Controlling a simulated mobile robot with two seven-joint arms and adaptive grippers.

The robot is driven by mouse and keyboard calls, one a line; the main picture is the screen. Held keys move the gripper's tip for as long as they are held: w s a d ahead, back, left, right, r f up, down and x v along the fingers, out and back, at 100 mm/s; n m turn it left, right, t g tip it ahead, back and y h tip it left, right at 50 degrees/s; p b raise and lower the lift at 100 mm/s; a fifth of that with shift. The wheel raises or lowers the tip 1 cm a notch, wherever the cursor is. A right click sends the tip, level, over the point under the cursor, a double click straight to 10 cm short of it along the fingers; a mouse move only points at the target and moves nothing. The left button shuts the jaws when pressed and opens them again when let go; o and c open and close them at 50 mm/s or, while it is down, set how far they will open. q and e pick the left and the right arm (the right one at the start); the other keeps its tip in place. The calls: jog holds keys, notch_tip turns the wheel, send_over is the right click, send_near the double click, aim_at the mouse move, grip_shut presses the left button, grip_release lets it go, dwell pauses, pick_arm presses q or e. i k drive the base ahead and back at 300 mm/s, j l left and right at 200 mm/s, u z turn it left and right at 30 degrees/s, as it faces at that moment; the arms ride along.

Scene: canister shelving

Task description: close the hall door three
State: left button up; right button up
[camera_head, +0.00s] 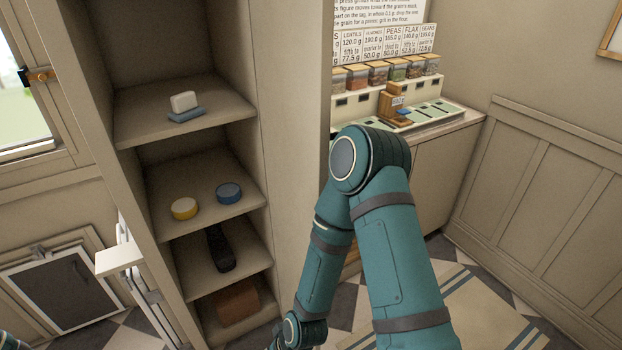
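No door in the head view can be told for certain as hall door three. A tall beige cupboard (289,130) stands at the centre left with its front open and its shelves showing. No door leaf can be made out across that opening. My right arm comes up from the bottom, bends at the elbow and runs down in front of the cupboard's right side; its gripper is not in view. Only a small teal piece of my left arm shows at the bottom left corner, and its gripper is out of view.
The shelves hold a white block on a blue piece (185,105), a yellow round tin (184,209), a blue round tin (228,193), a dark object (220,250) and a brown box (238,304). A counter (455,122) with jars stands behind. A dark-panelled white frame (62,291) is lower left.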

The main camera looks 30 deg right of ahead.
aim_at(293, 40)
jog(key=l+u, duration=0.2)
jog(key=l, duration=0.6)
jog(key=l+u, duration=0.15)
jog(key=l, duration=0.7)
jog(key=k+l+u, duration=0.2)
jog(key=l, duration=0.6)
jog(key=i, duration=0.1)
